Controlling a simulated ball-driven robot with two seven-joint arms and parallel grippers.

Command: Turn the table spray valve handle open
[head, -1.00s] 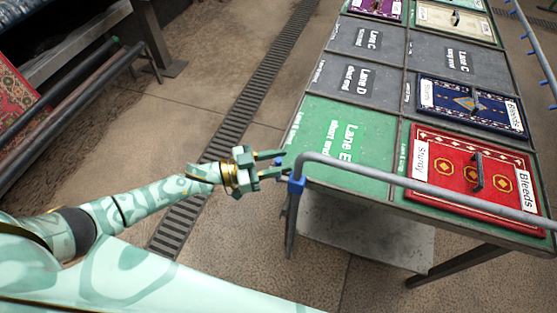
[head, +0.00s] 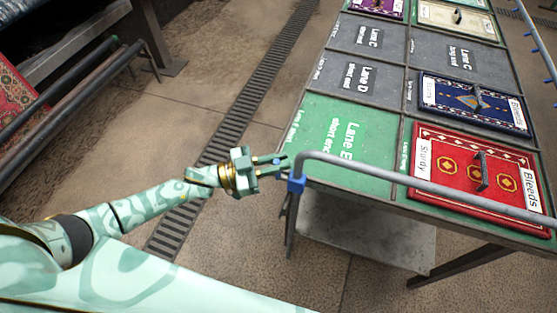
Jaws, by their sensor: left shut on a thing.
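The spray pipe (head: 420,187) is a grey tube along the table's near edge, bending down at its left end. A blue valve body (head: 296,184) sits on it at the table's near left corner. My left gripper (head: 279,165) reaches in from the left, just left of the valve. Its fingers point right and are shut on the valve handle, of which only a small blue bit (head: 276,160) shows between them. The rest of the handle is hidden by the fingers. My right gripper is out of view.
The table (head: 372,205) holds a green Lane E panel (head: 312,150), a red rug sample (head: 450,178) and a blue one (head: 440,95). A floor drain grate (head: 245,105) runs behind my arm.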

